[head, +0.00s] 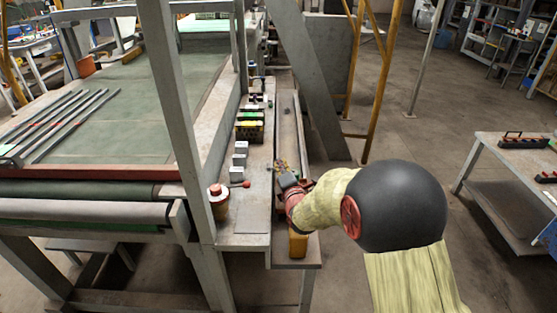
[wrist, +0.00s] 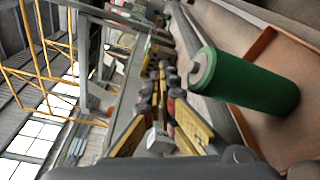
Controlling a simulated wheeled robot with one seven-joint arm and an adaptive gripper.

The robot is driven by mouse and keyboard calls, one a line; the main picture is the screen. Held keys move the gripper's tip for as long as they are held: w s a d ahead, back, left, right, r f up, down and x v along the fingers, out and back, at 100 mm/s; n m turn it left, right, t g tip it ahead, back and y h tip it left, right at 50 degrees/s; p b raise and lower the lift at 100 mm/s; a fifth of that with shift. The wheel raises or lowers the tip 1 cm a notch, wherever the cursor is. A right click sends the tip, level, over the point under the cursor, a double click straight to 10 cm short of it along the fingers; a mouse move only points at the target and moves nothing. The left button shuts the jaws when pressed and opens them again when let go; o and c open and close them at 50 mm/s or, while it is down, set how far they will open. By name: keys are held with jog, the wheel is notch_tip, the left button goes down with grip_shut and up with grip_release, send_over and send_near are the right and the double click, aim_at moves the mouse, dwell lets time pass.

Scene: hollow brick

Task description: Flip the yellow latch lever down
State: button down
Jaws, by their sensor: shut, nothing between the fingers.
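My gripper (head: 281,166) is shut and empty, low over the narrow bench strip in the head view. In the wrist view its fingers (wrist: 164,72) run up the picture and come together, with yellow links on both sides. I cannot clearly make out the yellow latch lever in either view. A yellow block (head: 298,243) sits at the near end of the bench, below my gripper in the picture and apart from the fingertips; I cannot tell whether it belongs to the latch.
The bench (head: 257,210) holds a red button on a round base (head: 218,190), a red-knobbed lever (head: 246,184), small grey boxes (head: 238,160) and yellow-black parts (head: 249,128). A grey post (head: 180,110) stands left. A green cylinder (wrist: 255,85) lies right in the wrist view.

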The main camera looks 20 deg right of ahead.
jog(key=shift+s+a+r, duration=0.15)
jog(key=shift+s, duration=1.2)
jog(key=s+a+r+m+g+p, duration=0.1)
jog(key=s+a+r+m+g, duration=0.1)
jog(key=s+r+m+g, duration=0.25)
jog(key=s+a+r+m+g+p, duration=0.1)
jog(key=s+a+r+m, duration=0.1)
jog(key=s+r+m, duration=0.45)
jog(key=s+a+f+m+g+y+p, duration=0.1)
jog(key=s+m+g, duration=0.5)
jog(key=s, duration=2.3)
jog(key=a+m, duration=0.1)
jog(key=m, duration=0.3)
jog(key=shift+s, duration=0.2)
